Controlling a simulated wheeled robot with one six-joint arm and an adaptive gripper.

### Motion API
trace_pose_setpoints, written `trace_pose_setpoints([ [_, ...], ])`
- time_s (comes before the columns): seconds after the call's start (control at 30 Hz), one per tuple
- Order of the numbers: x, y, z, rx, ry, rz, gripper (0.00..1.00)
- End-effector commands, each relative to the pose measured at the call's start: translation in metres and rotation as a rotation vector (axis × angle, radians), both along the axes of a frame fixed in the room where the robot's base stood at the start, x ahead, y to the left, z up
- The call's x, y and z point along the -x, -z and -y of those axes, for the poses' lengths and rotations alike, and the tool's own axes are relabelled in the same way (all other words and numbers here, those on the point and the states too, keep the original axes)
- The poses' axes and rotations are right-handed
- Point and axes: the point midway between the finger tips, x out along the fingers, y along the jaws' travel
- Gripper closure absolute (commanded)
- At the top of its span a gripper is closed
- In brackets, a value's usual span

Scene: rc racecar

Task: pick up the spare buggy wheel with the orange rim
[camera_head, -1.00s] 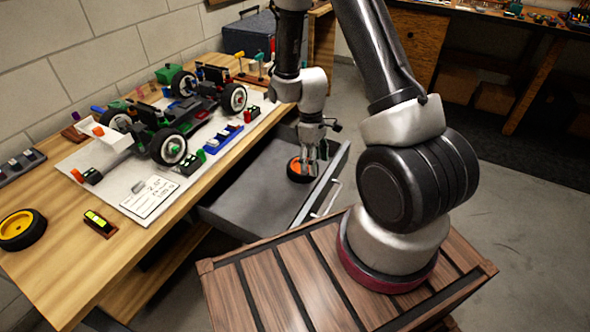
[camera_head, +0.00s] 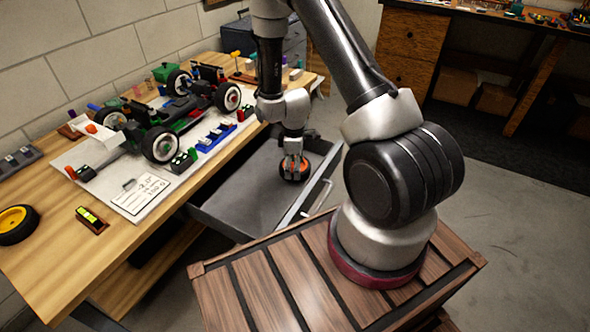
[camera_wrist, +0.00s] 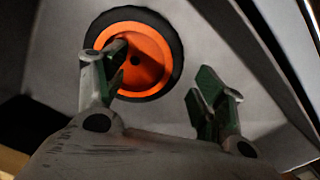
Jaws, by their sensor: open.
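The spare wheel with a black tyre and orange rim (camera_head: 303,170) lies in the open drawer, near its front wall. It also shows large in the wrist view (camera_wrist: 148,55), at the upper middle. My gripper (camera_head: 292,163) is over the wheel in the head view and hides part of it. In the wrist view my gripper (camera_wrist: 165,78) is open and empty. Its left finger overlaps the lower left of the rim, and its right finger is off to the right of the tyre. I cannot tell whether either finger touches the wheel.
The grey drawer (camera_head: 236,200) has walls close around the wheel and is otherwise bare where visible. The wooden workbench (camera_head: 70,262) beside it holds the buggy (camera_head: 165,120), a yellow-rimmed wheel (camera_head: 14,224) and a small level (camera_head: 90,218). A slatted wooden top (camera_head: 262,285) is in front.

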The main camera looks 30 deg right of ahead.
Motion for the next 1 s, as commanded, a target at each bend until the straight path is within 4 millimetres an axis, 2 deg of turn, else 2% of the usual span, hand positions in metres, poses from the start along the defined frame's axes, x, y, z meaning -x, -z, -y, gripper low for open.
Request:
trace_pose_setpoints([
  [0.1, 0.0002, 0.0114, -0.0001, 0.0, 0.0, 0.0, 0.31],
  [0.33, 0.0001, 0.0132, -0.0002, 0.0, 0.0, 0.0, 0.31],
  [0.37, 0.0001, 0.0131, -0.0002, 0.0, 0.0, 0.0, 0.34],
  [0.63, 0.0, 0.013, -0.0001, 0.0, 0.0, 0.0, 0.83],
  [0.8, 0.0, 0.0131, 0.0, 0.0, 0.001, 0.0, 0.91],
  [1.0, 0.0001, 0.0133, 0.0001, 0.0, 0.001, 0.0, 0.92],
])
